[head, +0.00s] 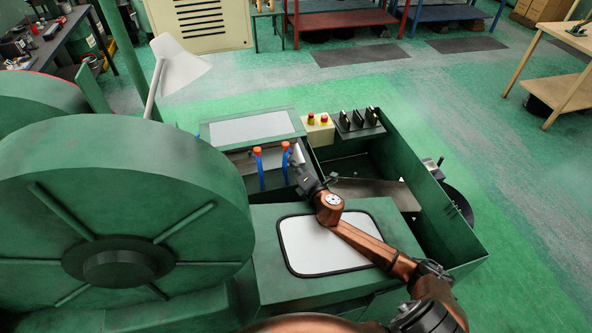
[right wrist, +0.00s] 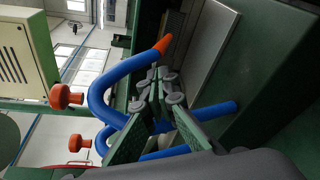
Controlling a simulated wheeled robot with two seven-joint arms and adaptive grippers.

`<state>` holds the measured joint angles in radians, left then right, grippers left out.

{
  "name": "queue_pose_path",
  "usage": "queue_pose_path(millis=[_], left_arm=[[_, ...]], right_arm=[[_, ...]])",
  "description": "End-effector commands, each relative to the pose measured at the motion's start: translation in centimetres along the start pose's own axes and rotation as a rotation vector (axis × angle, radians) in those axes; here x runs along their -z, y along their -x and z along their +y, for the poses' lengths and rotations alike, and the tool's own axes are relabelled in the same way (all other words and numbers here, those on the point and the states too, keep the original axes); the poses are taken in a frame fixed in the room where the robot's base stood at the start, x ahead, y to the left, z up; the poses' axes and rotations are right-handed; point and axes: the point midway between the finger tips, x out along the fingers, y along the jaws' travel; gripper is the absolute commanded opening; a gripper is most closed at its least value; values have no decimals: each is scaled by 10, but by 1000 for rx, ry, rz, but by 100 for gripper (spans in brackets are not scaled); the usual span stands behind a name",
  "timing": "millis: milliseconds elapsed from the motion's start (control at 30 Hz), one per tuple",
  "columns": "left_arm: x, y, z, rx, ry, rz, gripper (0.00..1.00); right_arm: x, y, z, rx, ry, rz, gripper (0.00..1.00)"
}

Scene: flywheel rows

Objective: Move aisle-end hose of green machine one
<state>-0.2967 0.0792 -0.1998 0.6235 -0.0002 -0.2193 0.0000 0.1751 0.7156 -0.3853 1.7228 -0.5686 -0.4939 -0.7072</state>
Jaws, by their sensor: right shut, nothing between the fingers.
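Two blue hoses stand upright on the green machine's deck in the head view, the left hose (head: 260,172) and the right hose (head: 284,165), each with an orange top. My right gripper (head: 296,164) is just right of the right hose. In the right wrist view its fingers (right wrist: 158,84) are shut and empty, close to a curved blue hose (right wrist: 97,90) with an orange tip (right wrist: 163,45). More blue tubing passes behind the fingers; whether they touch it I cannot tell. My left gripper is not in view.
A large green flywheel (head: 120,190) fills the left. A white lamp (head: 182,65) stands behind it. A control box (head: 318,130) with red buttons and a black switch block (head: 358,122) sit behind the hoses. An open green bin (head: 445,215) lies right, with free floor beyond.

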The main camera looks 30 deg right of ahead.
Motion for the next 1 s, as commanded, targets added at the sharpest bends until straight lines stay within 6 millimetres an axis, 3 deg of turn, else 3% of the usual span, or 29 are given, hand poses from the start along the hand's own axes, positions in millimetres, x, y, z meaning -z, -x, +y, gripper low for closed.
queue_pose_path(millis=[100,300,733,1000], left_arm=[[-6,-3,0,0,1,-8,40],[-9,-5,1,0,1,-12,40],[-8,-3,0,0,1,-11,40],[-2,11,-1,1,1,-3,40]], right_arm=[[2,-18,-1,0,-1,1,0],[2,-33,0,0,-1,2,0],[2,-35,1,6,-4,-10,0],[-2,-30,0,81,-33,-163,0]])
